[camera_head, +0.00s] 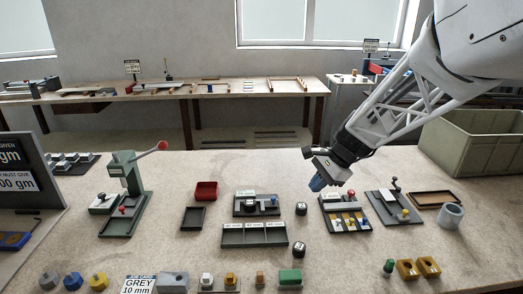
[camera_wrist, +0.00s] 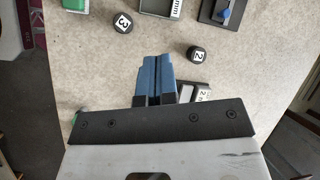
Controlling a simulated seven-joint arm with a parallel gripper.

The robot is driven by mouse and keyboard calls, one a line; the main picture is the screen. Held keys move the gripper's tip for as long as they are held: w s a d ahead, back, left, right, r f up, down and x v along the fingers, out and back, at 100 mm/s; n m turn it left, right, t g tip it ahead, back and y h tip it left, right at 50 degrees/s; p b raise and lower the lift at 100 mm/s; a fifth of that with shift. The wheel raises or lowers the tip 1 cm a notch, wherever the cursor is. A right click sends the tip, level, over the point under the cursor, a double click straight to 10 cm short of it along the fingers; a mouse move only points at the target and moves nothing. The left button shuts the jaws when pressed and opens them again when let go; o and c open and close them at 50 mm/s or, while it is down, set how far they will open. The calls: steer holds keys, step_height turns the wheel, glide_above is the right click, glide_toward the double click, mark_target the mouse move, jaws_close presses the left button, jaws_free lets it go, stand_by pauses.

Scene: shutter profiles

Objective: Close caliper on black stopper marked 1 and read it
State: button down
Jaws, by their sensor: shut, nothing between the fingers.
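My gripper (camera_head: 317,184) is shut and empty, above the table just left of a labelled board; its blue fingers (camera_wrist: 154,72) touch each other in the wrist view. The black stopper marked 2 (camera_head: 301,208) (camera_wrist: 196,56) and the one marked 3 (camera_head: 299,249) (camera_wrist: 123,23) stand apart on the table.
A green compartment tray (camera_head: 225,237) lies in front of the fixture. The labelled board (camera_head: 361,228) with coloured pieces lies right of my gripper. A green press (camera_head: 132,175) stands left, a large bin (camera_head: 485,145) right. Several blocks line the front edge.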

steer(key=w+d+f+m+y, duration=0.2)
steer(key=w+f+m, duration=0.4)
steer(key=w, duration=0.7)
steer(key=shift+d+f+t+y, duration=0.3)
steer(key=shift+d+f+t, duration=0.1)
steer(key=shift+d+f, duration=0.5)
steer(key=shift+a+f, duration=0.15)
steer(key=shift+a, duration=0.05)
glide_toward(274, 202)
steer(key=f, duration=0.3)
steer(key=a+f, duration=0.1)
steer(key=shift+w+f, duration=0.2)
steer(key=shift+w, duration=0.1)
steer(key=shift+w+a+f, duration=0.1)
steer(key=shift+w+a, duration=0.1)
steer(key=shift+a, duration=1.05)
steer(key=shift+a, duration=0.1)
